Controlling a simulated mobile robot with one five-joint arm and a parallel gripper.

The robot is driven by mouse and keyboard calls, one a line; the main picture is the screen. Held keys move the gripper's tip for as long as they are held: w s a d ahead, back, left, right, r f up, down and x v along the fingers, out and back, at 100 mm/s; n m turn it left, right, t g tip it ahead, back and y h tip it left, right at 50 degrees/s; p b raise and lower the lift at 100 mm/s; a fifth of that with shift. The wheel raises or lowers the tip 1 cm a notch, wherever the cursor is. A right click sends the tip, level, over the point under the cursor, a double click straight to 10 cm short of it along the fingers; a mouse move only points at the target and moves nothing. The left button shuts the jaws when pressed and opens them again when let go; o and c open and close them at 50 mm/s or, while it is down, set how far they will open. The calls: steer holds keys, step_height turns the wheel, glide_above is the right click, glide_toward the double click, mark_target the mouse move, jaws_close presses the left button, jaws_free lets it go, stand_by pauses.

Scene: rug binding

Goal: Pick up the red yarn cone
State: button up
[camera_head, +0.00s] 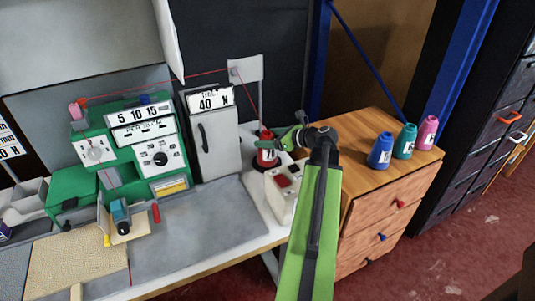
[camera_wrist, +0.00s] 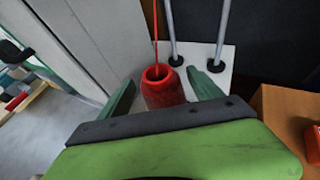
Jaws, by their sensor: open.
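The red yarn cone (camera_head: 266,151) stands upright on a dark base at the right end of the white bench, beside the grey cabinet. A red thread runs up from it. In the wrist view the red cone (camera_wrist: 164,88) is seen from above, with a dark hole in its top. My gripper (camera_head: 284,141) is at the cone's right side in the head view. In the wrist view its two green fingers (camera_wrist: 164,92) are spread, one on each side of the cone, with gaps between. The fingertips' height against the cone is hard to tell.
A grey cabinet (camera_head: 212,138) stands close left of the cone. Two thin posts (camera_wrist: 197,40) rise behind it. A white box with red buttons (camera_head: 282,192) is in front. Blue (camera_head: 381,151), teal (camera_head: 405,142) and pink (camera_head: 428,133) cones stand on the wooden drawer unit (camera_head: 362,190).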

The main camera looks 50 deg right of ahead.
steer(key=shift+w+f, duration=0.15)
steer(key=shift+w, duration=0.1)
steer(key=shift+s, duration=0.1)
jaws_close()
